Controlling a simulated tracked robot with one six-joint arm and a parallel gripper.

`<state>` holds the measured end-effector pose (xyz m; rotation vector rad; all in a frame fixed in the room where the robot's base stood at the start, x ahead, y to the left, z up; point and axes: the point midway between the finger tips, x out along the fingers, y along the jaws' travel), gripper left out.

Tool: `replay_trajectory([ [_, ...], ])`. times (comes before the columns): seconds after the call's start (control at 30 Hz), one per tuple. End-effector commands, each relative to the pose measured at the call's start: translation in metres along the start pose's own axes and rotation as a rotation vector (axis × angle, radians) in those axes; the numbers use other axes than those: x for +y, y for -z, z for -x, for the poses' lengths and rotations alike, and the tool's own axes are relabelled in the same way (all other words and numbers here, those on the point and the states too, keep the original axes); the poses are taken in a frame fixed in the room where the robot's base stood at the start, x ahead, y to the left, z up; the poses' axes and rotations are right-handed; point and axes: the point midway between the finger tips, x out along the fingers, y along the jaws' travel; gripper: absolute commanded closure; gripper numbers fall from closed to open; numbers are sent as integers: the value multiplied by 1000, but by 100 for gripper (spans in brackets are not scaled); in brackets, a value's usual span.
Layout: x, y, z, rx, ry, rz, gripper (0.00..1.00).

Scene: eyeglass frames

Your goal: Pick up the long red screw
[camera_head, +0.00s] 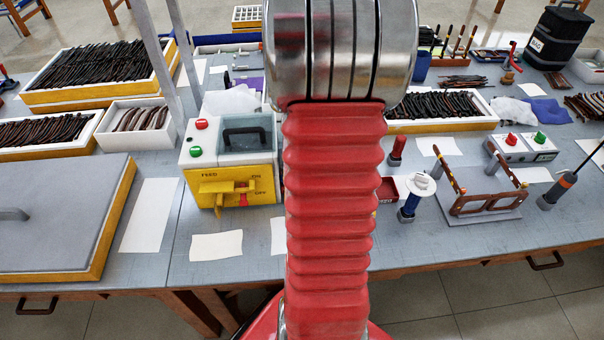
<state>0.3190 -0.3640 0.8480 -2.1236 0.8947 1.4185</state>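I cannot make out a long red screw for certain. A small red tray (386,190) with pale lettering on its front stands just right of my arm, partly hidden by it; I cannot tell what lies in it. A short red-topped piece (397,150) stands upright on a dark base behind the tray. My arm's red ribbed sleeve and metal joint fill the middle of the view. My gripper is not in view, so its opening and contents cannot be told.
A yellow-fronted machine (233,165) stands left of my arm. A white-topped blue piece (412,197), eyeglass frames on a stand (485,204) and an upright screwdriver (561,187) stand at right. A large grey-lidded box (62,215) fills the left. Bare tabletop (440,238) shows in front.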

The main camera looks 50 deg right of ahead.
Motion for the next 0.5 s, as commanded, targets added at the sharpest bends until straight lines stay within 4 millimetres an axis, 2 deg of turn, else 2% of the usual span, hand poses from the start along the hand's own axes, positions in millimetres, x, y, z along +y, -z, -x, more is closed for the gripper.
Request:
replay_trajectory([
  [0.43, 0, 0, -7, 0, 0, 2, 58],
  [0.5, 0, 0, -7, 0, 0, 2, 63],
])
